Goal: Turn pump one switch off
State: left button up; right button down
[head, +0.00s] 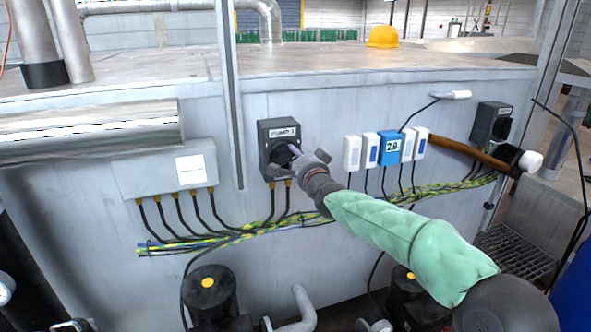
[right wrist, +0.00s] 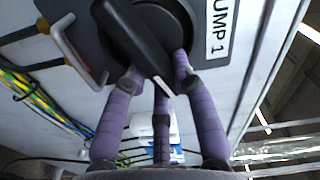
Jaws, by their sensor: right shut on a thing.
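The pump one switch is a dark box (head: 280,145) with a white label on the grey panel, left of centre in the head view. In the right wrist view its label (right wrist: 218,22) reads PUMP 1, and its black rotary handle (right wrist: 132,38) lies slantwise across the round dial. My right gripper (head: 297,156) is at the front of this box. Its purple fingers (right wrist: 158,78) are shut on the handle, with fingers on both sides of it. The gripper hides part of the handle in the head view. My left gripper is not in view.
A second dark switch box (head: 492,122) is at the panel's right. White modules (head: 352,153) and a blue display unit (head: 389,147) sit between. A wooden-handled hammer (head: 468,151) is beside them. Cables (head: 215,239) run below. A metal loop (right wrist: 72,48) juts out beside the handle.

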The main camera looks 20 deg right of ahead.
jog(key=shift+f+m+b, duration=0.25)
jog(key=shift+m+b, duration=0.75)
jog(key=shift+f+m+b, duration=0.25)
jog(key=shift+m+b, duration=0.7)
jog(key=shift+m, duration=0.05)
jog(key=c, duration=1)
grip_release()
jog(key=shift+s, duration=0.1)
jog(key=s, duration=1.1)
jog(key=shift+s+d, duration=0.2)
jog(key=shift+s, duration=0.15)
jog(key=shift+f, duration=0.1)
